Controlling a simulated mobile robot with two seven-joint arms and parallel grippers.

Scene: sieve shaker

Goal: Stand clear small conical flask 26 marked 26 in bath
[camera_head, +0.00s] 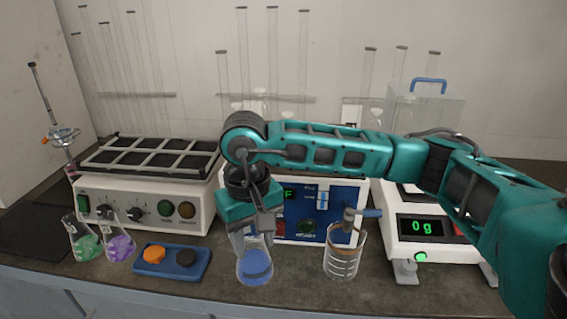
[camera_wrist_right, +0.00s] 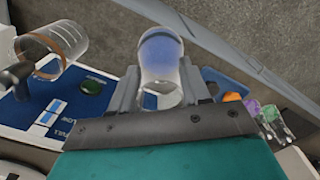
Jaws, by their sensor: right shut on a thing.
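My right gripper (camera_head: 252,228) is shut on a clear conical flask with blue contents (camera_head: 256,265), holding it roughly upright by its upper part near the bench's front edge. In the right wrist view the flask (camera_wrist_right: 161,58) sits between the two fingers (camera_wrist_right: 160,88). No number is readable on it. I cannot tell whether its base touches the bench. A blue-fronted unit (camera_head: 297,222), possibly the bath, stands behind; my arm hides much of it, including its top. My left gripper is not in view.
Green (camera_head: 83,243) and purple (camera_head: 120,244) flasks stand left, beside a blue tray (camera_head: 147,265) with orange and dark pieces. A beaker (camera_head: 342,263) stands right of the held flask. A rack-topped machine (camera_head: 150,195) is at left, a balance (camera_head: 425,238) reading 0 g at right.

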